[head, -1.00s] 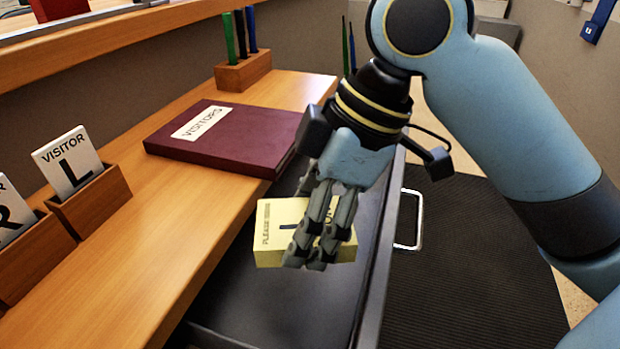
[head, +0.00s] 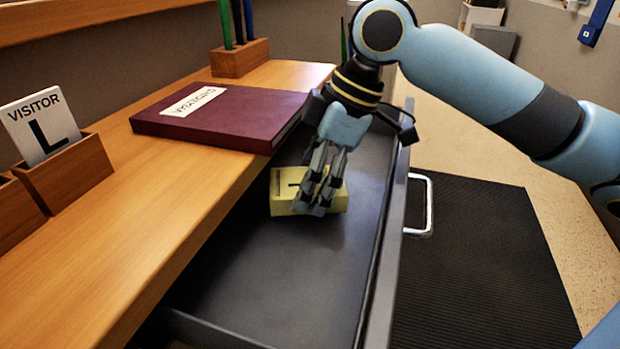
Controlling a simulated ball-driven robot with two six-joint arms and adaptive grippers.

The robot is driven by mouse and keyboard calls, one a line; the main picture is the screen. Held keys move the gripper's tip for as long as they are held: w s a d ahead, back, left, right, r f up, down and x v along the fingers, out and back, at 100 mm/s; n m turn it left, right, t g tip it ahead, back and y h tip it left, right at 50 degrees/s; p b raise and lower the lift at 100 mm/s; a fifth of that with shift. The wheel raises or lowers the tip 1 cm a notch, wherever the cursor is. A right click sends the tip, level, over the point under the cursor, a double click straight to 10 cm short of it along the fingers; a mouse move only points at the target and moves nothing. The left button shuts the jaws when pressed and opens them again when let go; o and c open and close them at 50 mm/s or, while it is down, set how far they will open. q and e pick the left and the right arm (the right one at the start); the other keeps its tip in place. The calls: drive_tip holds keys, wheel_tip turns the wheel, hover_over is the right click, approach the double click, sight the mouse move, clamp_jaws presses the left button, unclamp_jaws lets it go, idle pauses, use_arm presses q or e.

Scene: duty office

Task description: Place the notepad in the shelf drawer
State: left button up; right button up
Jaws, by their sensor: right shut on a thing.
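The notepad (head: 284,196) is a yellow block with dark print, partly hidden behind the fingers. My right gripper (head: 318,206) is shut on it, pointing down. The notepad is low over the dark floor of the open drawer (head: 270,285), in its farther half; I cannot tell whether it touches the floor. The drawer is pulled out beside the wooden shelf top and has a light handle (head: 428,205) on its right front. My left gripper is not in view.
A maroon visitors book (head: 235,125) lies on the wooden shelf top, close to the drawer. A wooden pen block (head: 240,58) stands behind it. A visitor card (head: 40,128) stands in a wooden holder at left. The drawer's near part is clear.

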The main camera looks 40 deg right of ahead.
drive_tip(key=shift+w+d, duration=0.7)
drive_tip(key=shift+s+a+f, duration=0.1)
drive_tip(key=shift+f, duration=0.55)
drive_tip(key=o, duration=1.3)
drive_tip(key=shift+f, duration=0.1)
drive_tip(key=shift+o, duration=0.2)
drive_tip(key=p+v, duration=0.6)
drive_tip(key=v, duration=0.6)
